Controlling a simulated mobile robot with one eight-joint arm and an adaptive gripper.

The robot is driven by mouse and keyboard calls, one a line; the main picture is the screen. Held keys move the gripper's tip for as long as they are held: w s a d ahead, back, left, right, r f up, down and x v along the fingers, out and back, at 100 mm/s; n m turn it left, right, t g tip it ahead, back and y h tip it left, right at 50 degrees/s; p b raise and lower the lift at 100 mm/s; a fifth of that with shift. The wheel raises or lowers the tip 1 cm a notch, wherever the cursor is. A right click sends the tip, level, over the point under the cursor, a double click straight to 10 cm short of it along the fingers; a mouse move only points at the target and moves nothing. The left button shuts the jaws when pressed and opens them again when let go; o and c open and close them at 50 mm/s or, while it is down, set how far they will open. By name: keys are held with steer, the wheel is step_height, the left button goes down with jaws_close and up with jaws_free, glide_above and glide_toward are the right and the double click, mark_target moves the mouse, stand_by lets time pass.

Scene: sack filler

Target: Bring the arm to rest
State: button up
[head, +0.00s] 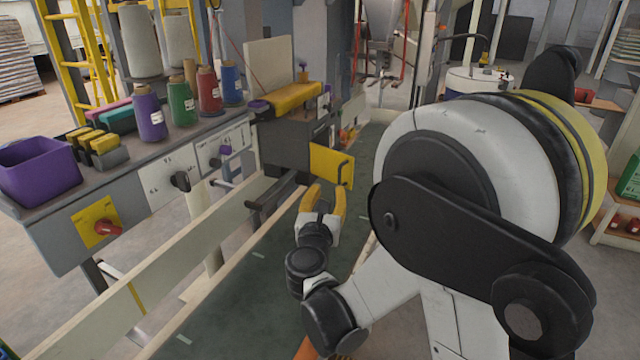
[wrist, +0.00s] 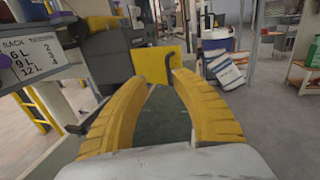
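My gripper (head: 322,200) has yellow fingers and a white palm. In the head view it is out over the dark green conveyor belt (head: 240,275), in front of the yellow plate with a black handle (head: 331,166). In the wrist view my gripper (wrist: 160,85) has its two fingers spread apart, with nothing between them. The yellow plate (wrist: 156,65) stands beyond the fingertips there. My arm is bent, with its large joint filling the right of the head view.
A workbench at left bears thread cones (head: 181,103), a purple bin (head: 38,170) and yellow blocks (head: 98,146). A pale rail (head: 150,270) runs beside the belt. A printed sack (wrist: 226,70) stands right of the fingers.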

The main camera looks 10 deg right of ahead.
steer(key=s+a+r+n+t+y, duration=0.1)
steer(key=s+a+r+n+y, duration=0.2)
steer(key=r+n, duration=0.4)
steer(key=a+r+n+t+y, duration=0.15)
steer(key=r+n+y, duration=0.25)
steer(key=n, duration=0.5)
steer(key=s+a+f+n+g+y, duration=0.15)
steer(key=s+n+g+y, duration=0.35)
steer(key=n, duration=0.5)
steer(key=s+d+f+n+g+h, duration=0.2)
steer(key=s+d+f+n, duration=0.1)
steer(key=s, duration=0.4)
steer(key=s+d+f+n+g+h, duration=0.1)
steer(key=s+d+f+n+g, duration=0.2)
steer(key=s+f+n, duration=0.2)
steer(key=s+d+f+n+g+h, duration=0.2)
steer(key=s+d+f+n, duration=0.2)
steer(key=s, duration=0.6)
steer(key=shift+f+n+h, duration=0.3)
steer(key=shift+f+n, duration=0.25)
steer(key=shift+n, duration=0.35)
steer(key=shift+w, duration=0.1)
